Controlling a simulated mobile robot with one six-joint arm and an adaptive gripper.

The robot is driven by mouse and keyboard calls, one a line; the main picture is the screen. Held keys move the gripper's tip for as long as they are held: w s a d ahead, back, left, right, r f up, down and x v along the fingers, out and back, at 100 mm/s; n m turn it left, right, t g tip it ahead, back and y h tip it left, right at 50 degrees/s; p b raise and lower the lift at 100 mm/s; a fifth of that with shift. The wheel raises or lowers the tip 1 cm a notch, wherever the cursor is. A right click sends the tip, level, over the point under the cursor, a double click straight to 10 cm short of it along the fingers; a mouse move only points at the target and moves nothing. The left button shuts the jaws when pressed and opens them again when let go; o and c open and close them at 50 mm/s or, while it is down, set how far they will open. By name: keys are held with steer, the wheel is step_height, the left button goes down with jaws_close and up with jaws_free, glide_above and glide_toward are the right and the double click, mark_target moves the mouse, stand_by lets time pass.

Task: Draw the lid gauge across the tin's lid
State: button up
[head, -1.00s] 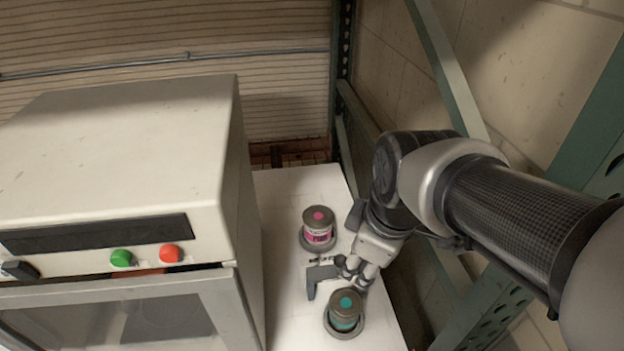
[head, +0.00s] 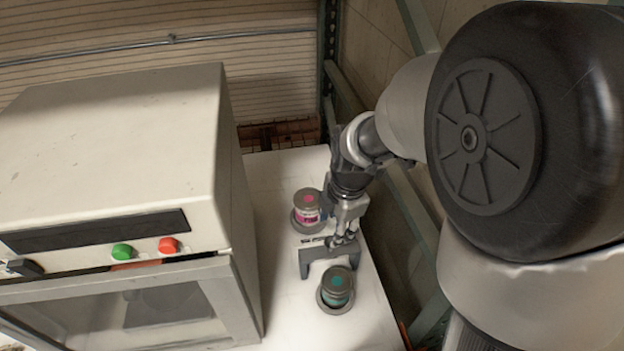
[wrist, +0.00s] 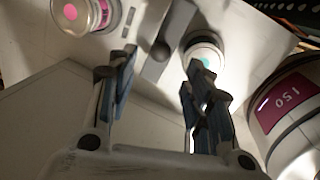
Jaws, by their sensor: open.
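The lid gauge, a grey bracket (head: 311,254) with two legs, stands on the white top between two tins. The tin with the teal dot (head: 337,288) is in front, also in the wrist view (wrist: 205,58). My gripper (wrist: 160,62) is open, the bar showing between its fingertips. In the head view it is above the bracket's right part; contact is unclear.
A white oven-like cabinet (head: 110,150) with green and red buttons stands left of the tins. The white top (head: 275,175) is clear behind the pink-dotted tin. Green rack posts stand at the right.

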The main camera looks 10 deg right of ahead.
mark_target(329, 254)
steer(key=f, duration=0.3)
steer(key=w+f+b, duration=0.1)
steer(key=f, duration=0.5)
steer(key=shift+w+a+b, duration=0.2)
steer(key=shift+w+b, duration=0.1)
steer(key=shift+w, duration=0.05)
steer(key=shift+c, duration=0.2)
jaws_close()
